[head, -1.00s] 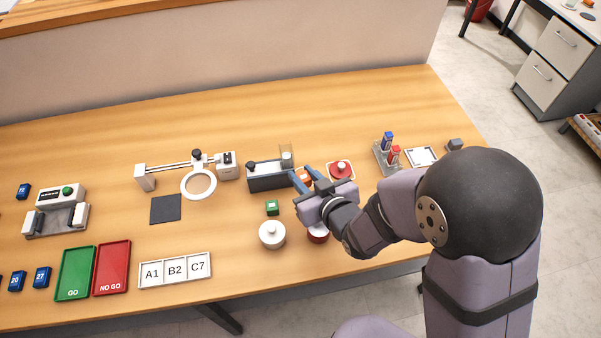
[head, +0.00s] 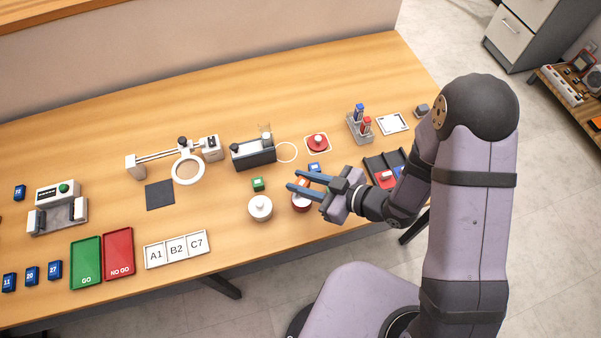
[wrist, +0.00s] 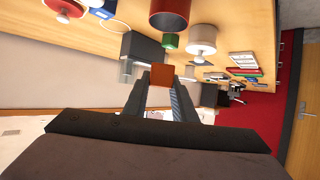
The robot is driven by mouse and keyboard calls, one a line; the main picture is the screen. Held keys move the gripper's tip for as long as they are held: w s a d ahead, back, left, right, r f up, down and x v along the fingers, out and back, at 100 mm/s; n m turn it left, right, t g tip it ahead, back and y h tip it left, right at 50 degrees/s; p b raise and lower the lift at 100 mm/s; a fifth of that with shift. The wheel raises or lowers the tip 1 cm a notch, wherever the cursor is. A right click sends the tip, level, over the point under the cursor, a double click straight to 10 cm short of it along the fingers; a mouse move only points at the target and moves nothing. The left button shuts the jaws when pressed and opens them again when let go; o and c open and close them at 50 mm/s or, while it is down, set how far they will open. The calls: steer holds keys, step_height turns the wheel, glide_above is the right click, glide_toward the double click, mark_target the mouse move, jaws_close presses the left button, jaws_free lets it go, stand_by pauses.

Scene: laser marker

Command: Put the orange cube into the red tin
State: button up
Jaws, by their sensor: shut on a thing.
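My gripper (head: 295,181) is shut on the orange cube (wrist: 162,75), which sits between its fingertips in the wrist view. In the head view the cube is mostly hidden, with a little orange (head: 303,183) showing between the fingers. The red tin (head: 301,205) stands on the bench just below the fingers in the picture, partly covered by the gripper. In the wrist view the red tin (wrist: 171,12) shows at the top edge, apart from the cube, with a dark round opening.
A white lidded tin (head: 260,208) stands left of the red tin. A green cube (head: 257,184) and a blue cube (head: 314,168) lie nearby. Behind are a dark grey device (head: 254,155) and a red button (head: 318,142). A dark tray (head: 382,170) is to the right.

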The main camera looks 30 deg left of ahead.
steer(key=shift+f, duration=0.25)
steer(key=b, duration=0.5)
glide_above(305, 204)
steer(key=a, duration=0.1)
steer(key=shift+f, duration=2.6)
steer(key=shift+f+b, duration=0.35)
steer(key=shift+f, duration=0.15)
steer(key=o, duration=1.1)
steer(key=shift+d, duration=0.1)
steer(key=shift+d+r, duration=0.25)
steer(key=shift+d, duration=0.2)
steer(key=shift+b+v, duration=0.7)
steer(key=shift+v, duration=2.4)
